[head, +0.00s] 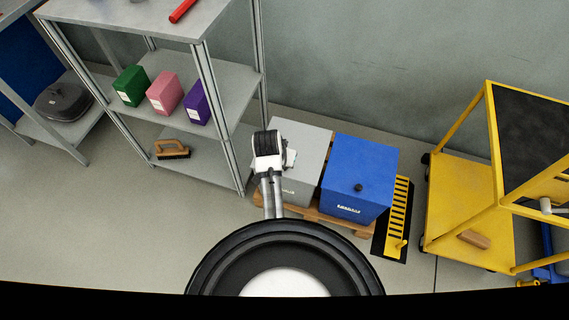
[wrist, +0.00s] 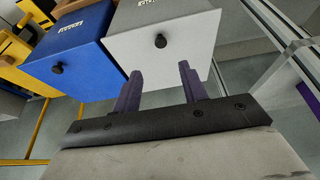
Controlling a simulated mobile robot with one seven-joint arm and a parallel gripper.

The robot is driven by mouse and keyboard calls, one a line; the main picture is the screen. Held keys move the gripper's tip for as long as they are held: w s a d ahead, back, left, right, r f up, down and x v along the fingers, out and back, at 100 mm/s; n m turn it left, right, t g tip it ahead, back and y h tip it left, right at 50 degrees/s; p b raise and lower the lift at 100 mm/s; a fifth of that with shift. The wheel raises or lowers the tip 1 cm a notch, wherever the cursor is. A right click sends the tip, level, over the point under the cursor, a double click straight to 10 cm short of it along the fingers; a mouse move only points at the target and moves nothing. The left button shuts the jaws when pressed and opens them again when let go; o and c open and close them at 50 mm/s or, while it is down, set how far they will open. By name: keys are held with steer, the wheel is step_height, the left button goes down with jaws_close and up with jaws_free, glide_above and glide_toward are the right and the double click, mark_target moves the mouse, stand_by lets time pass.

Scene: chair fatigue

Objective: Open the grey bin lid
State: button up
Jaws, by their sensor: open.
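The grey bin (head: 312,136) stands on a low wooden pallet by the back wall, and its lid looks shut. My arm covers part of its left side and front in the head view. In the wrist view the grey bin (wrist: 190,38) shows a small black knob (wrist: 160,41). My gripper (wrist: 160,70) is open, with its two purple fingers apart and nothing between them. The fingers point toward the grey bin, and the knob lies between their directions, beyond the tips. In the head view my gripper (head: 287,158) is over the bin's left part; its fingers are hard to make out.
A blue bin (head: 362,165) with a black knob stands close on the right of the grey one. A metal shelf (head: 235,85) with coloured boxes is close on the left. A yellow cart (head: 455,210) stands at the right. Open floor lies in front.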

steer(key=x, duration=1.3)
steer(key=shift+w+b, duration=0.2)
steer(key=shift+b, duration=0.2)
jaws_close()
